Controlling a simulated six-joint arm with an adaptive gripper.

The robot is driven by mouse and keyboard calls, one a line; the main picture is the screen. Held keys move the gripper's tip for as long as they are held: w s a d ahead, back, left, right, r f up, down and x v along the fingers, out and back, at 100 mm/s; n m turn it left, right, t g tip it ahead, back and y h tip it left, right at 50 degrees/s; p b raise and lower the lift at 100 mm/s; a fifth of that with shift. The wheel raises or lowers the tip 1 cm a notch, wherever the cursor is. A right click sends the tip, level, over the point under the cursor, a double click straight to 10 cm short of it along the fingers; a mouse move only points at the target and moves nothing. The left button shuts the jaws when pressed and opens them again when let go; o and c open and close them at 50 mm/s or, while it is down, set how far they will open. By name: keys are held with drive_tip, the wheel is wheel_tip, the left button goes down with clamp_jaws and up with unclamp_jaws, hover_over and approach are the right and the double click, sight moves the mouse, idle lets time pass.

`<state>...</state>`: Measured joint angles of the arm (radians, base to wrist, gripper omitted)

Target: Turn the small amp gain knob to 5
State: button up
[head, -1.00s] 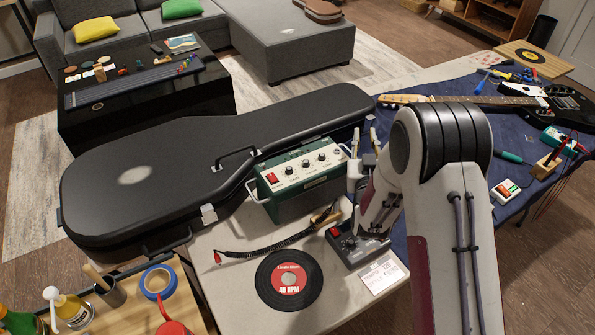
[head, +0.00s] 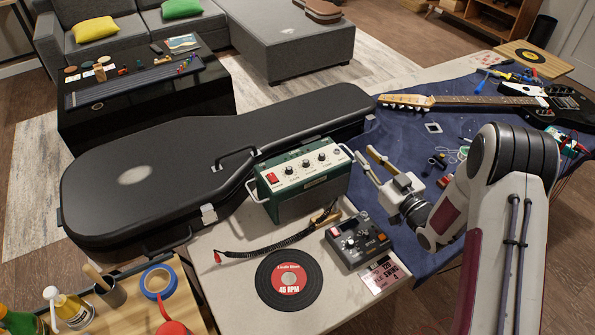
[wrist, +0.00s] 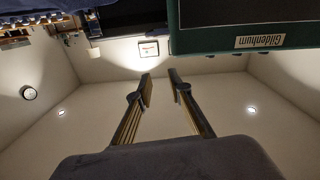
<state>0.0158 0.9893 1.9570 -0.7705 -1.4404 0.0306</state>
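The small amp (head: 312,190) is a dark green box with a pale control panel and white side handles. It stands on the light table against the guitar case. Its panel has a red switch (head: 272,177) and a row of dark knobs (head: 306,163); their labels and settings are too small to read. My gripper (head: 363,152) is open and empty, just right of the amp and apart from its knobs. In the wrist view the open fingers (wrist: 160,73) have nothing between them. The amp's nameplate side (wrist: 270,38) shows upside down at the upper right there; no knobs show.
A black guitar case (head: 180,165) lies behind the amp. A pedal box (head: 357,240), a cable (head: 280,244) and a record (head: 288,305) lie in front. A guitar (head: 470,102) and tools lie on the blue cloth (head: 400,130) to the right.

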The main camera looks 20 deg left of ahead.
sight(292, 169)
drive_tip(key=s+a+f+n+g+y, duration=0.1)
drive_tip(key=s+a+n+g+y, duration=0.4)
drive_tip(key=s+g, duration=0.3)
drive_tip(key=s, duration=0.4)
drive_tip(key=shift+a+g, duration=0.3)
drive_tip(key=shift+g, duration=0.1)
drive_tip(key=shift+w+a, duration=0.1)
drive_tip(key=shift+x, duration=5.9)
drive_tip(key=shift+c, duration=0.5)
clamp_jaws()
